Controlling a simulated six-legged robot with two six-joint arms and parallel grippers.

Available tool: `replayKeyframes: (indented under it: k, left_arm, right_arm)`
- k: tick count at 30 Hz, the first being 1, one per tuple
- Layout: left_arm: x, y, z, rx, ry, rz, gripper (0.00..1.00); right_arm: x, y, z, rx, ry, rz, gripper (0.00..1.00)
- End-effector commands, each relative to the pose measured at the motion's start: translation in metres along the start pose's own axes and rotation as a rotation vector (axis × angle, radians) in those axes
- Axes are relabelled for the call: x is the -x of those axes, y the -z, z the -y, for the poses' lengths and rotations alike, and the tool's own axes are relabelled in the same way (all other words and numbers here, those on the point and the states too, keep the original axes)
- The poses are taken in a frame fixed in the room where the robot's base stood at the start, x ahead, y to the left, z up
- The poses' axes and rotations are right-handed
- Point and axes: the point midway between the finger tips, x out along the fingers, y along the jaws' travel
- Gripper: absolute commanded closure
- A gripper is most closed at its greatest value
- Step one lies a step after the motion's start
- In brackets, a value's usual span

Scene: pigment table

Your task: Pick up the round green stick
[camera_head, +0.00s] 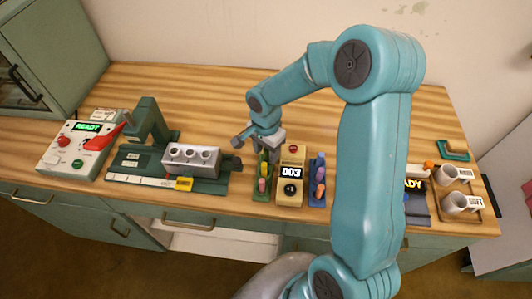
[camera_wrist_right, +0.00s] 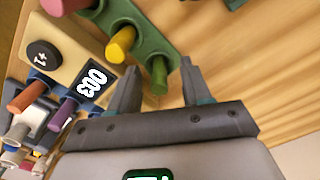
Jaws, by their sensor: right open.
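The round green stick (camera_wrist_right: 159,75) stands in the end hole of a green rack (camera_wrist_right: 150,42) in the right wrist view. My right gripper (camera_wrist_right: 160,70) is open, and the stick's free end shows between its two fingertips, with a gap on each side. I cannot tell how deep the stick sits between the fingers. In the head view my right gripper (camera_head: 264,150) is over the far end of the green rack (camera_head: 261,196) and hides most of the green stick. My left gripper is not in view.
A yellow stick (camera_wrist_right: 121,44) and a pink stick (camera_wrist_right: 66,5) share the rack. A counter box (camera_head: 291,175) reading 003 stands close beside it, then a blue rack (camera_head: 318,190) of sticks. A grey block (camera_head: 191,160) stands on a green fixture to the left. Wooden table is clear behind.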

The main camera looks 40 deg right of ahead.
Motion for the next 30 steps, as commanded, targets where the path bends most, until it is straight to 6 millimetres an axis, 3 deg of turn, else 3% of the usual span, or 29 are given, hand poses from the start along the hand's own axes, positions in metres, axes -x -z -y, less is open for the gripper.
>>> replayKeyframes:
  k: [6,10,11,23,26,30]
  left_arm:
    - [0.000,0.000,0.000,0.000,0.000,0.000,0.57]
    - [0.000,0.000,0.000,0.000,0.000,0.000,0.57]
    - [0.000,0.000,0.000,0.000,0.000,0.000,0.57]
    - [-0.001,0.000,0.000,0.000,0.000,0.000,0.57]
    - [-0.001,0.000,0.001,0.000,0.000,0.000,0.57]
    - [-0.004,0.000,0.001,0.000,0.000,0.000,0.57]
  right_arm:
    - [-0.001,0.000,0.000,0.000,0.000,0.000,0.52]
    - [-0.001,0.000,0.000,0.000,0.001,0.000,0.94]
    - [-0.001,0.000,0.000,0.000,0.001,0.000,1.00]
    - [0.004,0.000,0.001,0.000,0.003,-0.002,1.00]
    - [0.013,0.000,0.001,0.001,0.004,-0.003,1.00]
    - [0.040,0.001,0.002,0.000,0.008,-0.004,1.00]
